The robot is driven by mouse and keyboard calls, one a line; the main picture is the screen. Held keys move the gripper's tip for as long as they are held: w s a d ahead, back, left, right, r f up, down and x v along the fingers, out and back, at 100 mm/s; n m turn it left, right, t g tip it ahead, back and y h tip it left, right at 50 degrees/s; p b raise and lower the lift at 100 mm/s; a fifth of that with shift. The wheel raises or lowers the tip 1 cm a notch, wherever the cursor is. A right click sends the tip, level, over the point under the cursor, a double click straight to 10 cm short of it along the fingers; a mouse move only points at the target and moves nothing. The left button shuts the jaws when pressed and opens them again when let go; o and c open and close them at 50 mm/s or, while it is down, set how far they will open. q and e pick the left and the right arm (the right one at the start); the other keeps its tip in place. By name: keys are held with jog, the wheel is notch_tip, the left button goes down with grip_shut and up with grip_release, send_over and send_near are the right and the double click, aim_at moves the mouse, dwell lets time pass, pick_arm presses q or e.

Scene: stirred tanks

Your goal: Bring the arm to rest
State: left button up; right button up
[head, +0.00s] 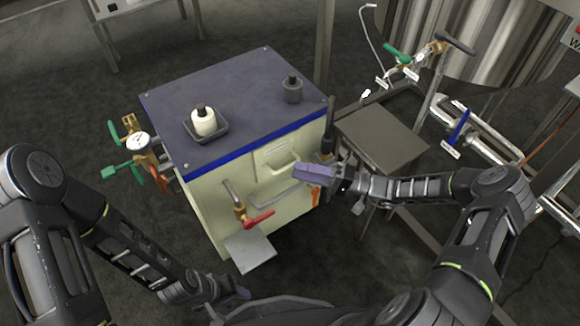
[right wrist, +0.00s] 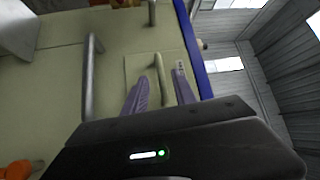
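My right gripper (head: 302,172) reaches in from the right, at the front of a cream cabinet with a dark top (head: 250,83). Its purple fingers stand apart in the right wrist view (right wrist: 160,90), with a drawer's bar handle (right wrist: 159,76) seen in the gap between them. The handle (head: 284,163) lies just beyond the fingertips in the head view; I cannot tell whether they touch it. My left arm hangs low at the lower left, its gripper (head: 238,293) near the bottom edge, with its fingers not clearly visible.
A red-handled valve (head: 256,218) juts from the front. A grey side table (head: 382,138) and piping stand to the right. Dark floor is open at the left.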

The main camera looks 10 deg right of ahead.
jog(key=v, duration=0.2)
jog(key=shift+s+d, duration=0.15)
jog(key=shift+d, duration=0.2)
